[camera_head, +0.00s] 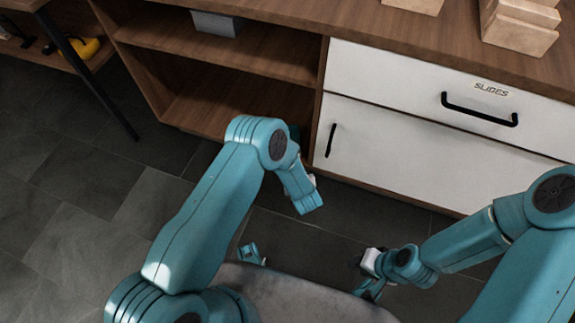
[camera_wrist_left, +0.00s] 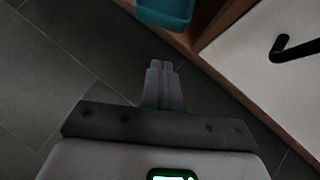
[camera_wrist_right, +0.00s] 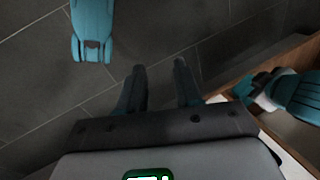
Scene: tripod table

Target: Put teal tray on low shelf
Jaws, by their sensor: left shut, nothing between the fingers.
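A teal piece with a rounded lip, which looks like the teal tray (camera_wrist_left: 166,12), is cut off by the top edge of the left wrist view. It is beside the front edge of the low shelf (camera_head: 235,105); I cannot tell how far it rests on the shelf. In the head view my left arm covers most of that spot. My left gripper (camera_wrist_left: 161,66) is shut and empty, apart from the teal piece and pointing towards it. My right gripper (camera_wrist_right: 160,76) is open and empty over the floor.
The wooden cabinet has a white drawer (camera_head: 410,92) and door (camera_head: 400,150) with black handles right of the shelves. A grey box (camera_head: 215,23) sits on the upper shelf (camera_head: 220,48). Wooden blocks (camera_head: 520,28) stand on top. A black table leg (camera_head: 90,80) is at left.

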